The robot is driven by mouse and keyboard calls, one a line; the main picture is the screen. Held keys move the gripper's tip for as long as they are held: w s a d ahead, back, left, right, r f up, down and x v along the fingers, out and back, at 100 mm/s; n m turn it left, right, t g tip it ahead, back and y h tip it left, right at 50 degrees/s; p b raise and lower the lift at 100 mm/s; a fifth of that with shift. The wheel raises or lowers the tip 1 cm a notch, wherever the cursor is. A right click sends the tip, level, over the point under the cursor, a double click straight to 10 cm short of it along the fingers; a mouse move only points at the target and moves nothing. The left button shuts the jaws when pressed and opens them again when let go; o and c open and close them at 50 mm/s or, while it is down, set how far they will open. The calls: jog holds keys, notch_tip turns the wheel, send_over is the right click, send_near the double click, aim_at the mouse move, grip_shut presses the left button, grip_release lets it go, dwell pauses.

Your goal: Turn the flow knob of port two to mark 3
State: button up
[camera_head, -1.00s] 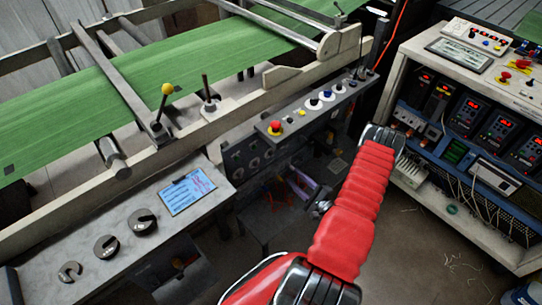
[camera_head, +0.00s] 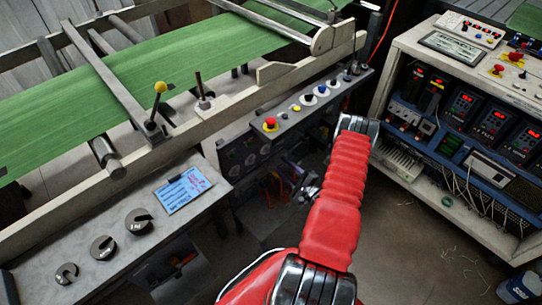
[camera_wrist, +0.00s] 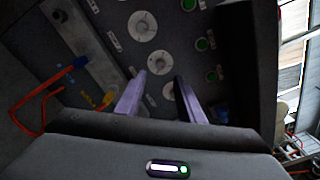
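A dark panel with a column of pale round knobs fills the upper part of the wrist view: a top knob (camera_wrist: 142,26), a middle knob (camera_wrist: 156,63) and a lower one (camera_wrist: 169,92). Their labels and marks are too small to read, so I cannot tell which is port two. My gripper (camera_wrist: 160,77) is open, its two purple fingers pointing at the panel. The middle knob shows just beyond the gap between the fingertips. The lower knob shows between the fingers. I see no clear contact. In the head view, the dark panel (camera_head: 240,158) sits below the button strip.
Green buttons (camera_wrist: 211,76) line the panel's right side. In the head view, a button strip (camera_head: 305,108) overhangs the panel, and a cabinet of red-lit controllers (camera_head: 465,105) stands right.

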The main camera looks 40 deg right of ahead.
aim_at(268, 152)
jog(key=w, duration=0.8)
jog(key=shift+w+d, duration=0.1)
jog(key=shift+w, duration=0.15)
jog(key=shift+c, duration=0.5)
grip_shut()
